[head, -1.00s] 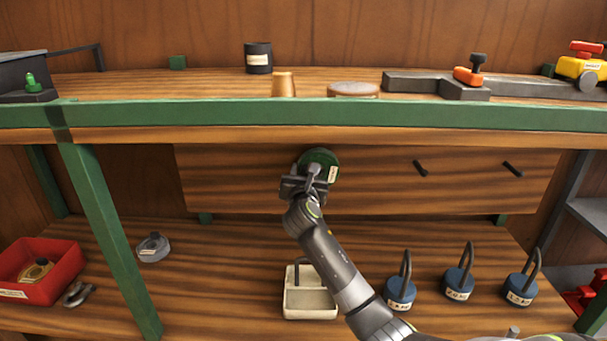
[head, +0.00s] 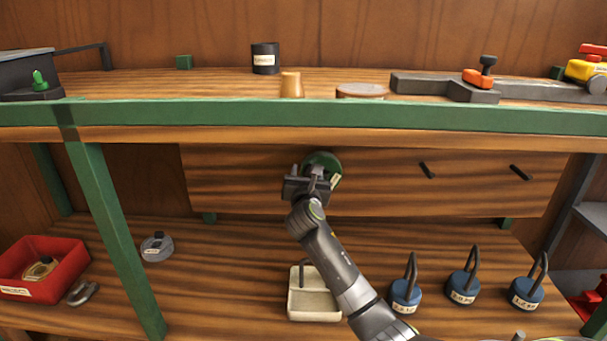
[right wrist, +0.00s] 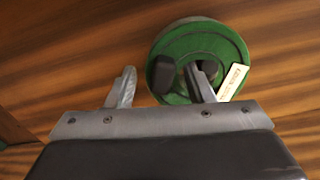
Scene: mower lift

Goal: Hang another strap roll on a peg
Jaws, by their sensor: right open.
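A green strap roll (head: 331,161) with a pale label is against the wooden peg board under the upper shelf. Its round face fills the upper middle of the right wrist view (right wrist: 232,45). My right gripper (head: 314,172) is open in front of the roll. In the right wrist view, one finger overlaps the roll and the other is to its left, with a dark block between them. I cannot tell whether a peg passes through the roll. Two bare dark pegs (head: 427,170) and (head: 521,172) stick out further right. A grey roll (head: 157,246) lies on the lower shelf. My left gripper is out of view.
The lower shelf holds a red bin (head: 42,268), a metal shackle (head: 83,292), a cream tray (head: 313,306) and blue weights (head: 463,288) with dark loops. The green shelf edge (head: 300,113) runs above the board, and a green post (head: 115,235) stands left.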

